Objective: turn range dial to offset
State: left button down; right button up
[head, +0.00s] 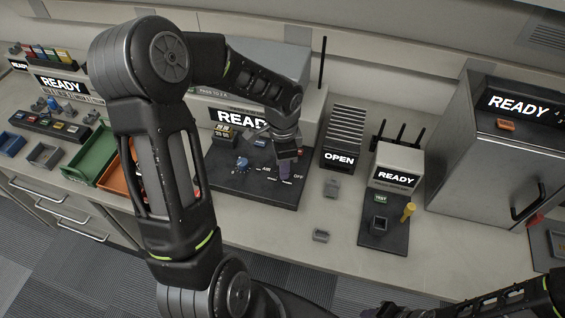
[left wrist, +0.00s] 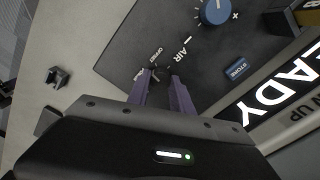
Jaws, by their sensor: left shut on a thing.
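My left gripper (head: 285,172) reaches down onto the dark panel (head: 225,182) of the device with a READY screen. In the left wrist view its two purple fingers (left wrist: 161,74) are close together at the spot where the AIR and OFFSET labels meet. They are shut on the range dial, which is mostly hidden between the fingertips. Its pointing direction cannot be made out. A blue knob (head: 242,162) with plus and minus marks stands apart on the same panel; it also shows in the left wrist view (left wrist: 215,11). My right gripper (head: 385,309) is only partly visible at the bottom edge.
A blue STORE button (left wrist: 236,69) is near the fingers. To the right stand an OPEN rack (head: 340,157), a small READY device (head: 396,168) with a yellow knob (head: 408,211), and a large cabinet (head: 470,150). Green (head: 92,155) and orange trays lie left. The counter's front is mostly clear.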

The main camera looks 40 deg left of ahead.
pick_arm(q)
jog(key=m+p, duration=0.1)
jog(key=m, duration=0.3)
jog(key=shift+r+m, duration=0.1)
jog(key=shift+m, duration=0.3)
jog(key=c, duration=1.1)
grip_release()
notch_tip(320, 180, up, 8)
jog(key=shift+f+b, duration=0.15)
jog(key=shift+b, duration=0.2)
